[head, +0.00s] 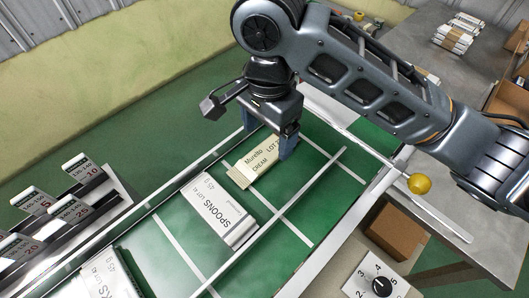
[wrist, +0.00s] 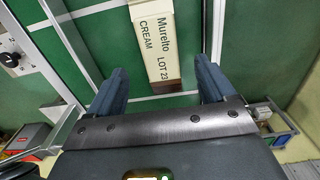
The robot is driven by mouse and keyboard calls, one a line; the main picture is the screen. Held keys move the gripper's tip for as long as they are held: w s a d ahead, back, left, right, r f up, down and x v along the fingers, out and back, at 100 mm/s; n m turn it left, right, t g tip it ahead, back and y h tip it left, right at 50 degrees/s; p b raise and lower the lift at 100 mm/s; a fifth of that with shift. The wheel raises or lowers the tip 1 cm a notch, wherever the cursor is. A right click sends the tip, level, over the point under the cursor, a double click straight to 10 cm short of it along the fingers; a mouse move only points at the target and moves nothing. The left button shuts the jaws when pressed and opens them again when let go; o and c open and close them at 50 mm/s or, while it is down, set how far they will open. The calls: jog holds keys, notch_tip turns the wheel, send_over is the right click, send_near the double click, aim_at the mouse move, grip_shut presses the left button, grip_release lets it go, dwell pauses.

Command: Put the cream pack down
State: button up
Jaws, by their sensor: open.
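My gripper (head: 271,138) is above the belt at the pack's far end. In the wrist view my gripper (wrist: 163,72) is open, with one blue finger on each side of the pack's near end and a gap on both sides. Whether the pack's underside is flat on the belt is hidden.
A white pack marked "SPOONS" (head: 213,208) lies in the neighbouring cell. Another pack (head: 98,280) is cut off at the lower left. A rack of number cards (head: 68,208) stands left. A yellow-knobbed lever (head: 419,184) and a dial box (head: 376,283) are right. Belt cells on the right are clear.

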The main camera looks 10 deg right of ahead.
aim_at(265, 153)
jog(key=f, duration=0.1)
jog(key=f+b, duration=0.1)
jog(key=f, duration=0.1)
jog(key=f+b, duration=0.1)
jog(key=shift+s+a+f, duration=0.1)
jog(key=shift+a+f, duration=0.15)
jog(key=shift+f, duration=0.15)
jog(key=shift+r, duration=0.1)
jog(key=c, duration=1.2)
jog(key=shift+r, duration=0.1)
